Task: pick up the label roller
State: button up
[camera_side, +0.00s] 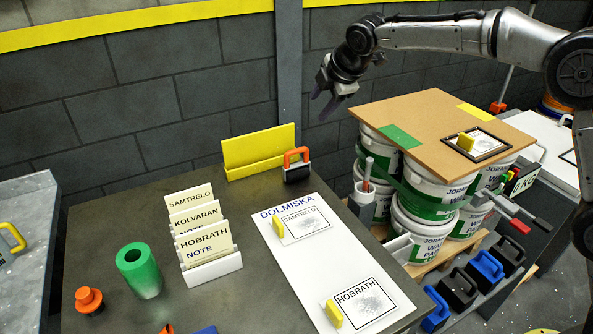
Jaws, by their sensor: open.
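No object is plainly marked as the label roller. A black tool with an orange handle (296,165) stands at the back edge of the dark table, right of a yellow holder; I cannot tell whether it is the roller. A green hollow cylinder (138,270) stands at the front left of the table, beside an orange knob (88,300). My gripper (324,98) is open and empty, high in front of the block wall. It is well above the black tool and apart from everything.
Labelled cards stand in a white rack (215,271). A white board (305,265) with yellow-handled pieces lies on the table (110,218). At right, stacked pails (418,233) carry a brown sheet (435,110). Black and blue handled blocks (458,290) line a lower shelf.

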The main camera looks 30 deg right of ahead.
send_near(297, 150)
jog(key=shift+g, duration=0.3)
jog(key=shift+w+x, duration=0.2)
jog(key=shift+x, duration=4.05)
jog(key=shift+r, duration=0.2)
grip_shut()
jog(key=shift+w+r, duration=0.1)
